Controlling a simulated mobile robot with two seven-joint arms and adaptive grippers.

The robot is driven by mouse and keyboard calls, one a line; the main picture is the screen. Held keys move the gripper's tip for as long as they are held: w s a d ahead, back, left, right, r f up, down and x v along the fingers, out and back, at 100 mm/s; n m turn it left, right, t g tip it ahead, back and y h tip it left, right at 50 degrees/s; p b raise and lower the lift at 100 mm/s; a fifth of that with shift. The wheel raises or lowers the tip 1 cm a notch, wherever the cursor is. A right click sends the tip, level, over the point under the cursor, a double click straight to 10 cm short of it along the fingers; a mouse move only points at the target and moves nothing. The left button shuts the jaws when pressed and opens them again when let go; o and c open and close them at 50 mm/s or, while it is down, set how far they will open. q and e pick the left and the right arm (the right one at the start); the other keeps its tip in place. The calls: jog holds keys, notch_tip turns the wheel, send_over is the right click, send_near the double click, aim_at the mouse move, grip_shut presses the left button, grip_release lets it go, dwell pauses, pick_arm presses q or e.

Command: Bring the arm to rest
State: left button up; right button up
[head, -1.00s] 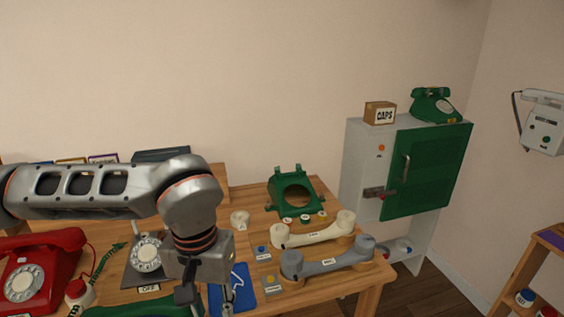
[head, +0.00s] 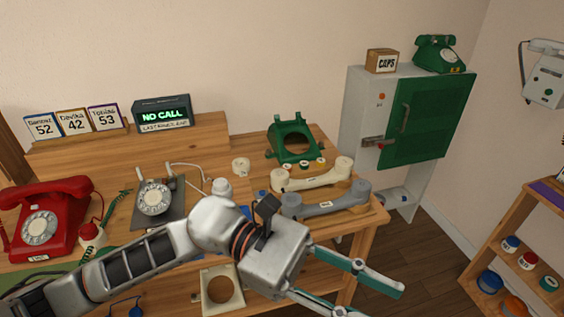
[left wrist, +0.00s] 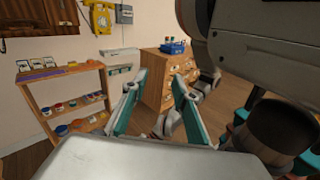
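My left gripper (head: 386,301) hangs in front of the desk's right corner, over the floor. Its two teal-padded fingers are spread, with nothing between them. In the left wrist view the open fingers (left wrist: 160,90) also stand apart and empty. My left arm crosses the lower middle of the head view and hides part of the desk's front. My right gripper cannot be made out in either view.
The desk holds a red phone (head: 45,225), a dial unit (head: 155,196), a green phone shell (head: 294,141), a cream handset (head: 313,176) and a grey handset (head: 325,201). A cabinet (head: 426,120) stands behind; a shelf (head: 520,255) is at right. Floor between is free.

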pick_arm(q)
jog(key=w+a+r+n+t+h, duration=0.1)
jog(key=w+r+n+t+h, duration=0.1)
jog(key=w+n+t+h, duration=0.5)
jog(key=w+a+r+n+t+h, duration=0.15)
jog(key=w+n+t, duration=0.25)
jog(key=n, duration=0.7)
jog(key=w+a+f+n+t+y, duration=0.5)
jog(key=f+n+t, duration=0.2)
jog(key=n, duration=0.4)
jog(key=w+a+f+n+t+y, duration=0.5)
jog(key=a+f+n+t+y, duration=0.15)
jog(key=n, duration=0.45)
jog(key=s+a+f+n+y, duration=0.1)
jog(key=a+f+n+y, duration=0.25)
jog(key=f, duration=0.35)
jog(key=s+a+f+n+y, duration=0.1)
jog(key=a+f+n+y, duration=0.1)
jog(key=a+f+n, duration=0.45)
jog(key=s+a+f+n+g+y, duration=0.2)
jog(key=s+f, duration=0.4)
jog(key=f, duration=0.3)
jog(key=s+a+f+n+g+y, duration=0.2)
jog(key=s+a+f+n, duration=0.3)
jog(key=f, duration=0.5)
jog(key=shift+s+a+g+y+p, duration=0.3)
jog(key=shift+s+g, duration=0.35)
jog(key=shift+s, duration=0.35)
